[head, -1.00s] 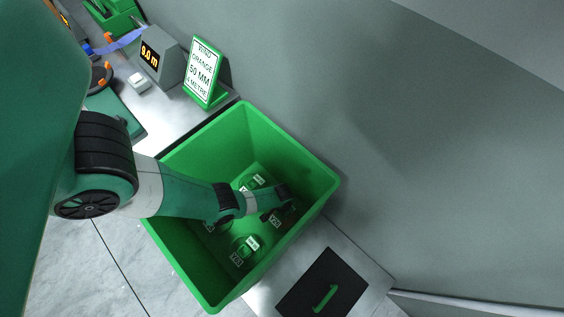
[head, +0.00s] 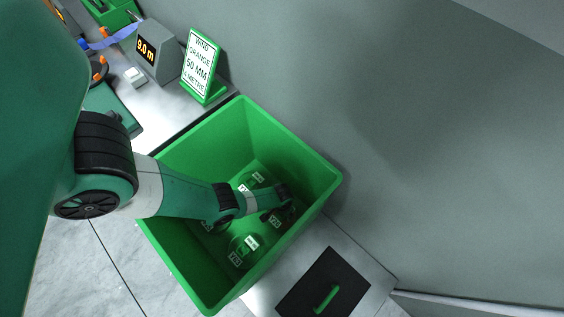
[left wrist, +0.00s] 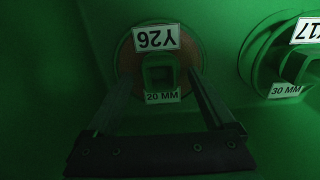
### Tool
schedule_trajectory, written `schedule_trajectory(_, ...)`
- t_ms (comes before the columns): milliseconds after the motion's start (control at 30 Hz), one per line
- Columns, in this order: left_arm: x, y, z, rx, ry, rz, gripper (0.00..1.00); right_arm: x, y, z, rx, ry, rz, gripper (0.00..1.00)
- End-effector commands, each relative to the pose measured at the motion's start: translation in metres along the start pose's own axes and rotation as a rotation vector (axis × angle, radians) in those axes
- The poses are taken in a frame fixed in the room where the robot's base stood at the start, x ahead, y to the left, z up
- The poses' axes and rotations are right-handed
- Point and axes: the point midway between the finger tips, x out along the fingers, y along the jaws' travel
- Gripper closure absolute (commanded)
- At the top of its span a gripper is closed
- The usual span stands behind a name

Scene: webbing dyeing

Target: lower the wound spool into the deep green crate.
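The deep green crate (head: 322,168) stands open in the middle of the head view. My left gripper (head: 275,212) reaches down into it from the left. My right gripper is out of view.
Several tagged spools, one of them (head: 246,250) near the front, lie on the crate floor. Another, marked 30 MM (left wrist: 262,68), is close to the right of the held one. A green-framed sign (head: 200,65) and a 9.0 m display (head: 148,50) stand behind the crate.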

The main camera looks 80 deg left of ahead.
Motion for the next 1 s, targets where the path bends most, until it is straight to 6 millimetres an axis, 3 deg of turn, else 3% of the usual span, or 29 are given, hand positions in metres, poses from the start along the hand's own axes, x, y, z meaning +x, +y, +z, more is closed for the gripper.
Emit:
schedule_trajectory(267, -0.007, 0.000, 0.001, 0.000, -0.001, 0.000, 0.12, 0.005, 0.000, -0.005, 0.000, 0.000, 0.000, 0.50)
schedule_trajectory(733, -0.100, 0.000, 0.000, 0.000, 0.000, 0.000, 0.12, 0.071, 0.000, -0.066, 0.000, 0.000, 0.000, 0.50)
schedule_trajectory(867, -0.115, 0.000, 0.000, 0.000, 0.000, 0.000, 0.12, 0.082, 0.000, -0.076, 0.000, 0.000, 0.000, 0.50)
schedule_trajectory(1000, -0.118, 0.000, 0.000, 0.000, 0.000, 0.000, 0.12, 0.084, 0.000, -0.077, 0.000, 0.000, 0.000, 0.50)
